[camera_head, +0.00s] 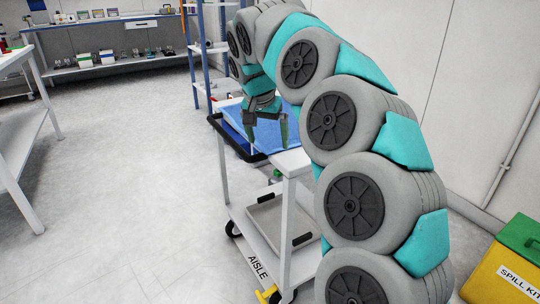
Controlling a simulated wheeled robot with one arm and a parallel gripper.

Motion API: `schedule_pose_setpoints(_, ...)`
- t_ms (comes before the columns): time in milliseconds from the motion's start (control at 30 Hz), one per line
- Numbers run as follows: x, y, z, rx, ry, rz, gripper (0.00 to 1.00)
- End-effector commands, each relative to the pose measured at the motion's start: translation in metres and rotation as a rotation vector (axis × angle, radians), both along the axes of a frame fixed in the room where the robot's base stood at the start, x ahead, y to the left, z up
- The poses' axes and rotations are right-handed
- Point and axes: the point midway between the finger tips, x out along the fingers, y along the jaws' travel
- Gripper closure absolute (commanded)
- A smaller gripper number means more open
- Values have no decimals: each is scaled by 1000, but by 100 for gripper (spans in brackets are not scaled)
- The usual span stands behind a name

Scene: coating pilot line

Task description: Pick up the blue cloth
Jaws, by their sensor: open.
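The blue cloth (232,115) lies on the upper shelf of a white cart (293,162), spread toward its far end. Part of it is hidden behind my arm and gripper. My gripper (268,140) points down over the cloth with its fingers apart and nothing visible between them. The fingertips are close to the cloth, but I cannot tell whether they touch it.
The cart's lower shelf holds a grey tray (262,222). A yellow spill kit with a green lid (505,270) stands at the lower right by the wall. A white table (22,125) is at the left. The floor between is clear.

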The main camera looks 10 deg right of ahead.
Motion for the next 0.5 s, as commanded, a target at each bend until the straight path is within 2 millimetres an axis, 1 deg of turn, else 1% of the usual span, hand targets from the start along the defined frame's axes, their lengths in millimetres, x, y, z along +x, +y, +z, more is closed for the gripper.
schedule_pose_setpoints(33, 2, -2, -11, -3, 0, -2, 0)
schedule_pose_setpoints(133, 4, -4, -17, -2, -1, -2, 0)
schedule_pose_setpoints(267, 6, -4, -21, -2, -1, 0, 0)
schedule_pose_setpoints(500, 6, -4, -20, -1, 0, 0, 0)
